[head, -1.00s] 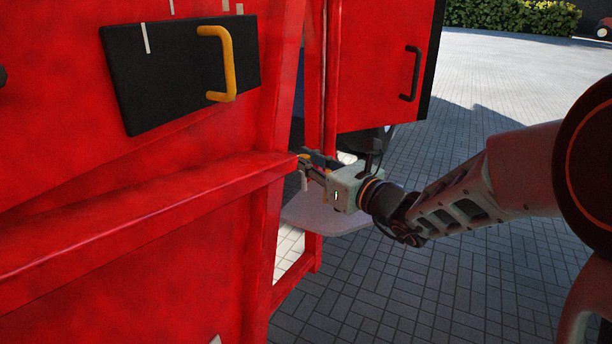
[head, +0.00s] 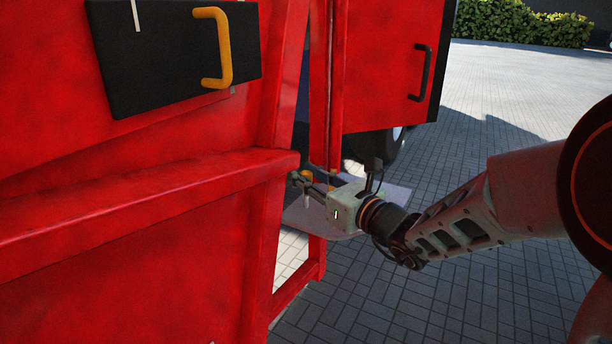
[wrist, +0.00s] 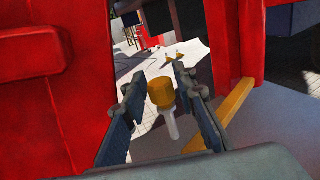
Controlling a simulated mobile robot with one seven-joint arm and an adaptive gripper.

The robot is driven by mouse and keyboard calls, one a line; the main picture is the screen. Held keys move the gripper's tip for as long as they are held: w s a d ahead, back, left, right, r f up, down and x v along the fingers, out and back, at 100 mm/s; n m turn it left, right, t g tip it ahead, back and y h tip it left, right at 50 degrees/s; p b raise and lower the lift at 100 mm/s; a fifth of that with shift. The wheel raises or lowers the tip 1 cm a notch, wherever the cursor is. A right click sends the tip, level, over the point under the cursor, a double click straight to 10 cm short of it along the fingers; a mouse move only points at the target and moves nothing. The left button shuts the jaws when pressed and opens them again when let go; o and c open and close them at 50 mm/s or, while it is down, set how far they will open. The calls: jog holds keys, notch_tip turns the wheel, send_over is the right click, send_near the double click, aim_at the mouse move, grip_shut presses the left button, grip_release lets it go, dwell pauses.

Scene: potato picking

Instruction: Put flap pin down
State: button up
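The flap pin has an orange-yellow head and a pale grey shaft. In the wrist view, the pin (wrist: 161,92) is between the two fingers of my gripper (wrist: 160,90), with visible gaps beside its head. Its shaft points down and slightly right in that view. In the head view, the pin's head (head: 306,174) shows small near the fingertips of my gripper (head: 308,182), beside the end of the red ledge. My gripper is open. I cannot tell what the pin rests on, or whether it is falling.
A red machine wall with a ledge (head: 130,205) stands close at left. A yellow handle (head: 226,50) is on its black panel. A red door with a black handle (head: 420,72) is behind my gripper. A grey plate (head: 385,200) lies lower. Paving at right is clear.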

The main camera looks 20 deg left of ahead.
jog(key=shift+o, duration=0.7)
jog(key=shift+r, duration=0.25)
jog(key=p+v, duration=0.1)
jog(key=v, duration=1.1)
